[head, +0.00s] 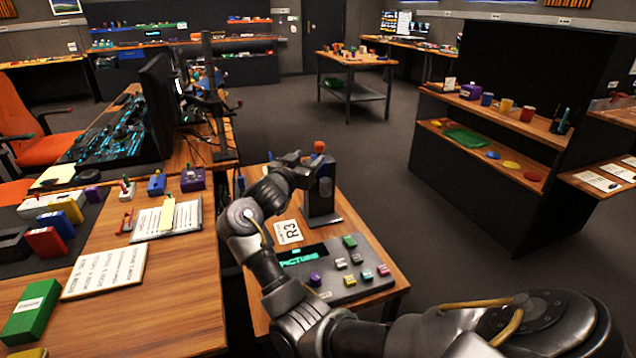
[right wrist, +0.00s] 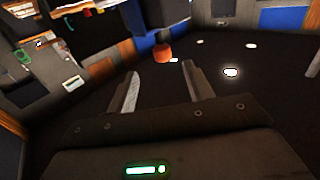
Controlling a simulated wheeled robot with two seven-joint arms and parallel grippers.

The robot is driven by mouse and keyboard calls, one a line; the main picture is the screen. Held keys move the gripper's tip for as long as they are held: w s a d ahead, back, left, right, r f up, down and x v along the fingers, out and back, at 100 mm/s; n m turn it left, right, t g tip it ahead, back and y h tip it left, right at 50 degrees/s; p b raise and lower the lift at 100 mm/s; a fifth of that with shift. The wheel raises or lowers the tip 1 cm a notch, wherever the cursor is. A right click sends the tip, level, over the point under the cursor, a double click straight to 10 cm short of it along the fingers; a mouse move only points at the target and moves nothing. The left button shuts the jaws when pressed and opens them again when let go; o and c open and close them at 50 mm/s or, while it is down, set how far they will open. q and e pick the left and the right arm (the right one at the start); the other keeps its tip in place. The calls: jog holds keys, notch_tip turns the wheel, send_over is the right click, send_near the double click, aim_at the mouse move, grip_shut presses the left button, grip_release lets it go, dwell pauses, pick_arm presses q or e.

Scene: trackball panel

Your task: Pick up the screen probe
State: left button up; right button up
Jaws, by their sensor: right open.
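An orange-red knob (head: 319,147) tops a dark upright stand (head: 321,195) at the back of the trackball panel; it looks like the screen probe's end, though I cannot be sure. My right gripper (head: 296,158) is just left of the knob and slightly lower in the head view. In the right wrist view the jaws (right wrist: 160,80) are open and empty, with the knob (right wrist: 162,54) beyond the fingertips, roughly between them and apart from both. The grey panel (head: 352,290) carries a lit screen (head: 299,256), a purple ball (head: 315,279) and several coloured buttons. My left gripper is not in view.
A white R3 card (head: 288,232) lies beside the stand. A wooden desk (head: 180,290) at left holds coloured boxes, papers and a monitor. A dark shelf unit (head: 495,165) stands at right. The floor between is clear, with a small table (head: 354,60) farther back.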

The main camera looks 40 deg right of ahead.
aim_at(317, 149)
jog(key=x, duration=0.3)
jog(key=shift+d, duration=0.1)
jog(key=shift+w+x, duration=0.25)
jog(key=shift+x, duration=2.35)
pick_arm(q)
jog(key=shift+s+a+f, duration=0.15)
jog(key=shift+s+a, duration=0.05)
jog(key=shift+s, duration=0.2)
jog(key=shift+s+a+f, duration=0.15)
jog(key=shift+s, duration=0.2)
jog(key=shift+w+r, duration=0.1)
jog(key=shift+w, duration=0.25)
pick_arm(e)
grip_shut()
